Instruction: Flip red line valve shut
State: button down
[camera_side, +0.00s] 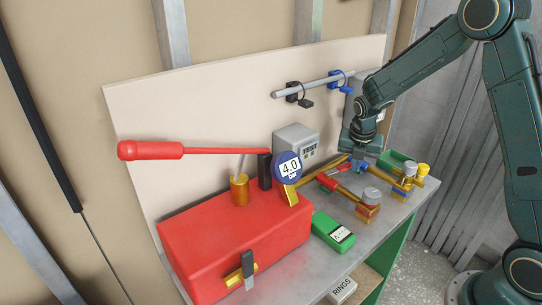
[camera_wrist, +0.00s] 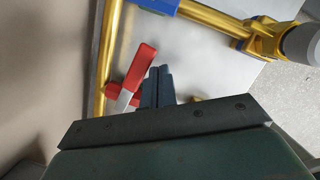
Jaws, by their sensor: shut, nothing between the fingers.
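The red valve lever (camera_wrist: 142,66) lies at an angle beside a gold pipe (camera_wrist: 107,60) in the wrist view, with a bare silver section near its lower end. In the side view the red lever (camera_side: 328,182) shows low on the bench pipework. My gripper (camera_wrist: 158,72) is shut and empty, its fingertips just right of the red handle; I cannot tell whether they touch it. In the side view my gripper (camera_side: 359,166) points down over the pipes, and its fingertips are hard to make out.
A blue part (camera_wrist: 155,5) sits on the upper gold pipe. Black and blue padlocks hang on a wall rail (camera_side: 315,85).

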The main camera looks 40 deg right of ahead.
jog(key=shift+w+d, duration=0.4)
jog(key=shift+w, duration=0.25)
jog(key=shift+s, duration=0.1)
dwell(0.3)
jog(key=shift+s, duration=0.8)
jog(key=shift+s+r, duration=0.2)
jog(key=shift+s, duration=0.4)
jog(key=shift+s+r, duration=0.2)
jog(key=shift+s, duration=0.35)
jog(key=s+d+v, duration=0.1)
jog(key=d+v, duration=0.1)
jog(key=v, duration=0.7)
jog(key=shift+s+a+r, duration=0.1)
jog(key=shift+r, duration=0.1)
